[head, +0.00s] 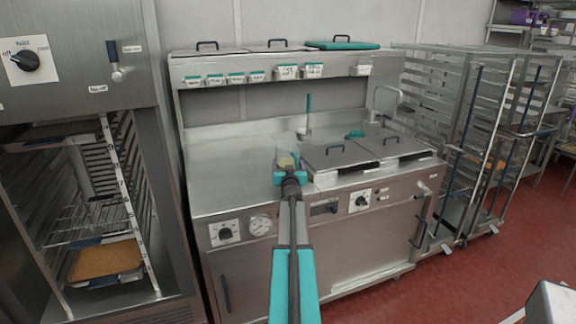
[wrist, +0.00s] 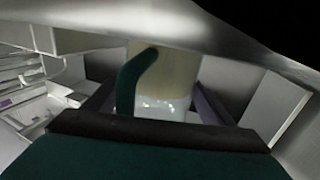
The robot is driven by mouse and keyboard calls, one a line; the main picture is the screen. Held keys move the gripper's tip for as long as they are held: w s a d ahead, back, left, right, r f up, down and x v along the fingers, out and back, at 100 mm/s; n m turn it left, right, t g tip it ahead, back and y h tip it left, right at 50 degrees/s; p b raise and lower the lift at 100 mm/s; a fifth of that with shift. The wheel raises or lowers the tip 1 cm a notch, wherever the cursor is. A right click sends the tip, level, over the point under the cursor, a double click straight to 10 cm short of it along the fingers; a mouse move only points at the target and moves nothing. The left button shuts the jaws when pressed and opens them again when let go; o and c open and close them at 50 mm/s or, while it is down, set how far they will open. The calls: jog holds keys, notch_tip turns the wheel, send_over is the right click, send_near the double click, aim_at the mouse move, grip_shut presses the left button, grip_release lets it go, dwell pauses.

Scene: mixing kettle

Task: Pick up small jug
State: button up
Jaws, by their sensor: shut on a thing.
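The small jug (head: 285,160) is a clear vessel with pale, cream-coloured contents, seen at the end of my arm in the head view. My gripper (head: 289,171) is shut on it, over the front of the steel worktop. In the wrist view the jug (wrist: 165,88) stands between the two jaws, and its dark green handle (wrist: 136,78) shows on the left. Part of the jug is hidden by the gripper. I cannot tell whether its base touches the worktop.
Two lidded kettle wells (head: 340,153) lie right of the jug. A stick with a green handle (head: 307,115) stands behind it. A shelf with labelled containers (head: 285,60) runs above. Open worktop lies left. An oven (head: 85,170) is at left, and rack trolleys (head: 480,130) at right.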

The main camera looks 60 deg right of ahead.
notch_tip(320, 180, up, 10)
jog(key=p, duration=0.8)
dwell(0.8)
